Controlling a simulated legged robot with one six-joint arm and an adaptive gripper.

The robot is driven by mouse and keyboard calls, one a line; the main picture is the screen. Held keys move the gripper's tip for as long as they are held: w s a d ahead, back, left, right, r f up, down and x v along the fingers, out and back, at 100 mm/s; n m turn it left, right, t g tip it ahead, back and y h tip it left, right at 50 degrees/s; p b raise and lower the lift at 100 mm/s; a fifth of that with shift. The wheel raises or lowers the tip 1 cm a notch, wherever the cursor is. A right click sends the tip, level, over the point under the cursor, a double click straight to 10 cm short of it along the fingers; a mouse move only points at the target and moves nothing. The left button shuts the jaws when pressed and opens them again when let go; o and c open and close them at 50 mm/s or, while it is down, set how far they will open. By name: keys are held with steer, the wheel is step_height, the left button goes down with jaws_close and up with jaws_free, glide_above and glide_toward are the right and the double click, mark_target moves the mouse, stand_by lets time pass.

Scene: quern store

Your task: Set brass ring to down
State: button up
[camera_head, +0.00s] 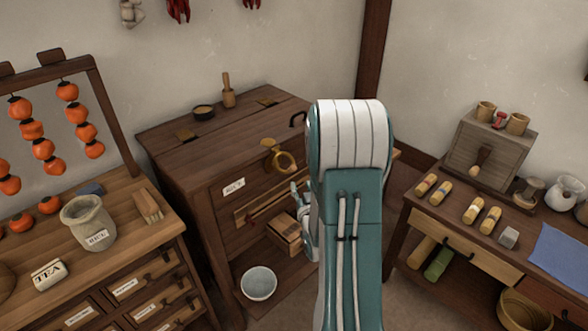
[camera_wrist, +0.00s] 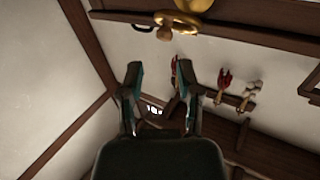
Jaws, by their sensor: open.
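The brass ring (camera_head: 291,163) is on the upper front of the dark wooden cabinet, beside a round brass mount (camera_head: 268,144). Its exact angle is hard to tell. The brass ring also shows at the top edge of the wrist view (camera_wrist: 172,23), partly cut off, with a rounded wooden knob-like piece near it. My gripper (camera_wrist: 162,70) is open and empty in the wrist view, apart from the ring. In the head view my arm hides most of the gripper; only a teal part (camera_head: 296,190) shows, below the ring.
The cabinet (camera_head: 220,160) has a black handle (camera_head: 297,118) near the ring and an open lower space with a pale bowl (camera_head: 259,283). A drawer chest with a sack-like pot (camera_head: 88,222) stands left.

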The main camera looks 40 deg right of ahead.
mark_target(292, 168)
steer(key=x, duration=0.8)
steer(key=shift+w+a, duration=0.2)
steer(key=shift+a, duration=0.2)
steer(key=shift+w+d, duration=0.25)
steer(key=shift+d, duration=0.15)
steer(key=shift+a, duration=0.1)
jaws_close()
